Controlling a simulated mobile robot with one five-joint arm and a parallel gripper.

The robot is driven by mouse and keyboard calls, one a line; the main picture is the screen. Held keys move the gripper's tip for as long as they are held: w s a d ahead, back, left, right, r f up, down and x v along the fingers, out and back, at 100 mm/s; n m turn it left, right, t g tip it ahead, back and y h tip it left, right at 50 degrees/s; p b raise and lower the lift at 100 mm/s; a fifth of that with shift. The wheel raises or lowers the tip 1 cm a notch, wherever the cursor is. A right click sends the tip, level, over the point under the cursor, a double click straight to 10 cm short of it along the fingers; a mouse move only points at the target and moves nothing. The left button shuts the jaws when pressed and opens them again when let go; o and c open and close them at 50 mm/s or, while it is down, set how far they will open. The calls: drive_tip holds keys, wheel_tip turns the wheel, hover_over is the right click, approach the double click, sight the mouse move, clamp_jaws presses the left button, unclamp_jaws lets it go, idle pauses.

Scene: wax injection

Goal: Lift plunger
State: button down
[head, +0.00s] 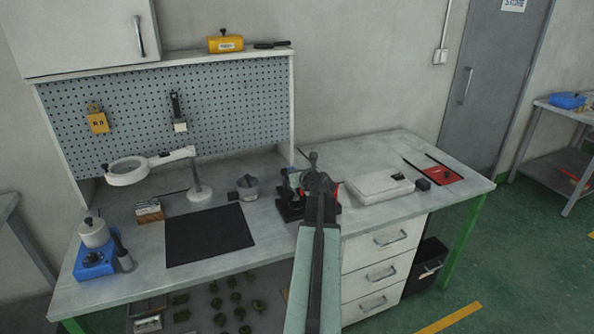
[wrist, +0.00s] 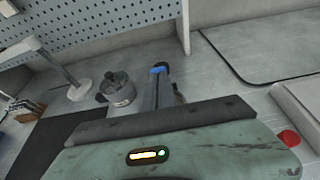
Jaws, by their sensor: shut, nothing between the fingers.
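My gripper (head: 320,184) is over the middle of the bench, in front of a small device with a black base (head: 288,211). Its fingers are shut and empty; they also show in the wrist view (wrist: 158,88), pointing away from the camera.
A grey cup (head: 247,188) stands left of the device, with a black mat (head: 208,236) in front. A magnifier lamp (head: 128,171) and a blue-based pot (head: 95,262) are further left. A pale flat case (head: 372,187) and red mat (head: 443,174) lie to the right.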

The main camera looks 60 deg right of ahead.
drive_tip(key=p, duration=0.1)
drive_tip(key=r+p, duration=0.1)
drive_tip(key=g+p, duration=0.1)
drive_tip(key=shift+w+d+r+y+p, duration=0.3)
drive_tip(key=shift+r+y, duration=0.05)
drive_tip(key=shift+y, duration=0.05)
drive_tip(key=shift+w+d+p, duration=0.1)
drive_tip(key=shift+p, duration=0.4)
drive_tip(key=shift+w+d, duration=0.15)
drive_tip(key=shift+w+d+r+p, duration=0.3)
drive_tip(key=shift+w+d, duration=0.1)
drive_tip(key=shift+w, duration=0.2)
drive_tip(key=shift+w+d+r+p, duration=0.25)
drive_tip(key=shift+w+d, duration=0.15)
drive_tip(key=shift+w, duration=0.15)
drive_tip(key=shift+w+d, duration=0.6)
drive_tip(key=shift+w, duration=0.25)
drive_tip(key=shift+r, duration=0.1)
drive_tip(key=shift+s+r+p, duration=0.1)
drive_tip(key=shift+r+p, duration=0.65)
drive_tip(key=shift+p, duration=0.1)
